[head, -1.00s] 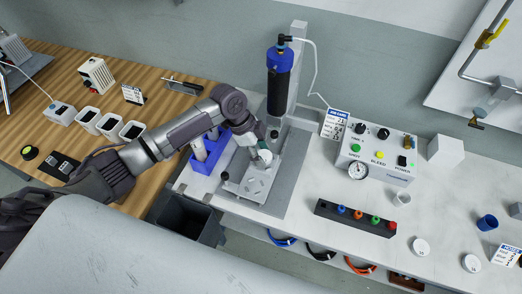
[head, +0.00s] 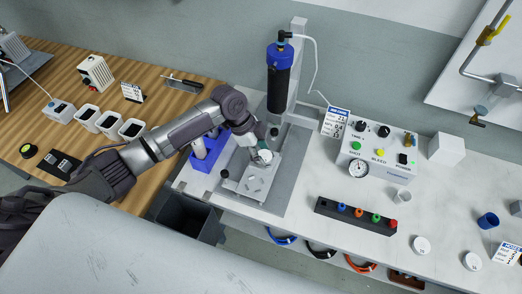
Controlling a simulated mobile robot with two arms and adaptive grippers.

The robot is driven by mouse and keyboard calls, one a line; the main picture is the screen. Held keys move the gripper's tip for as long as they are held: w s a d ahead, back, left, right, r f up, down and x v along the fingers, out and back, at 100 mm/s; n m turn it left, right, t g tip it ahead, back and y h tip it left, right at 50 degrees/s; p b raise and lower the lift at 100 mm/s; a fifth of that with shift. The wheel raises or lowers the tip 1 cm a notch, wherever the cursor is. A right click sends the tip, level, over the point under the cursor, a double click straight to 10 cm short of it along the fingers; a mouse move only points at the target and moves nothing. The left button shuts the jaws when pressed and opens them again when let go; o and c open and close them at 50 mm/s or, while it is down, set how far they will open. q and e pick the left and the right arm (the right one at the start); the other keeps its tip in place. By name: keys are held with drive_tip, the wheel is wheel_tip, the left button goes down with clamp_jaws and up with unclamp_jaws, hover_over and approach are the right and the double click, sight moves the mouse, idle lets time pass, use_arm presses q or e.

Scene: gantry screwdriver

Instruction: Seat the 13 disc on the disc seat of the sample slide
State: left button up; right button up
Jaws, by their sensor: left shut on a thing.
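My left gripper (head: 258,143) is over the far part of the sample slide. It is shut on a small white disc (head: 264,157), which appears tilted, with its face partly towards the camera. The number on it is too small to read. The sample slide (head: 254,188) is a light grey plate with cut-outs, lying on the grey base of the gantry. The held disc overlaps the slide's far end in the picture; I cannot tell whether they touch. The disc seat is not clearly made out. My right gripper is not in view.
The gantry's blue and black screwdriver (head: 279,82) hangs just behind my gripper. A blue stand (head: 206,155) is close on the left. The control box (head: 376,157) and dark peg rack (head: 355,216) are right. Two white discs lie at the right, one near the front edge (head: 422,246).

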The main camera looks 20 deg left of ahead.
use_arm(q)
drive_tip(key=shift+f, duration=0.2)
drive_tip(key=o, duration=1.2)
drive_tip(key=shift+o, duration=0.4)
drive_tip(key=v, duration=1.2)
